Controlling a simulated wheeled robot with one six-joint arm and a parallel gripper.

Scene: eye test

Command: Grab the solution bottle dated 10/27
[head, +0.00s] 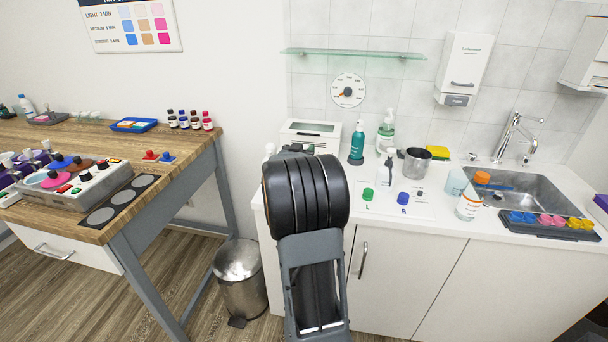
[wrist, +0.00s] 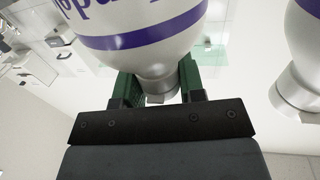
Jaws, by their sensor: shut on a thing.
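In the wrist view, a white bottle (wrist: 135,30) with purple bands and purple lettering sits between the green fingers of my gripper (wrist: 158,84). The gripper is shut on this bottle near its narrow grey end. The lettering is upside down in the picture and cut off by the top edge; I see no date on it. A second white bottle (wrist: 303,60) with a purple marking stands apart at the right edge, and no date shows on it either. In the head view my arm hides the gripper and the held bottle.
The white counter (head: 440,222) holds teal (head: 357,142) and clear (head: 386,133) pump bottles, a metal cup (head: 416,163) and a white bottle with an orange cap (head: 468,206). The sink (head: 535,190) is at right. A wooden workbench (head: 195,145) and a bin (head: 240,280) are at left.

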